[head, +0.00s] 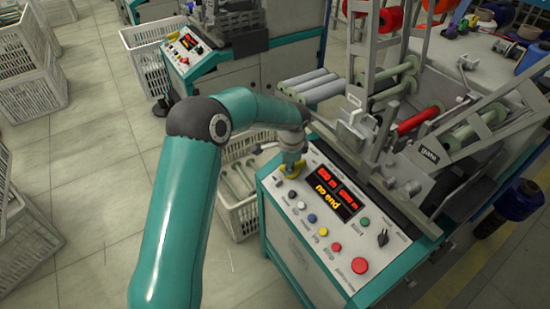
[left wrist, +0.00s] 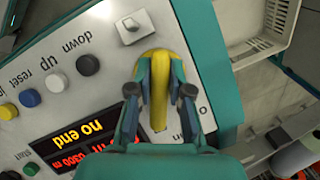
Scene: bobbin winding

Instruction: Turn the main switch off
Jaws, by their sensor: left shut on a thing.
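The main switch is a yellow rotary handle (left wrist: 158,100) at the far left corner of the light control panel. In the left wrist view its long grip runs up and down the picture. My left gripper (left wrist: 160,80) is shut on it, with one dark finger on each side. In the head view my left gripper (head: 291,160) comes down over the switch, and only some yellow (head: 292,172) shows beneath it. The lettering by the switch is mostly covered by my fingers. My right gripper is not in view.
The panel carries a lit display (head: 335,192), several coloured buttons, a large red button (head: 360,265) and a black selector (head: 382,238). A small toggle (left wrist: 132,27) is close to the main switch. A crate (head: 238,185) stands beside the machine. Rollers and metal frames rise behind the panel.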

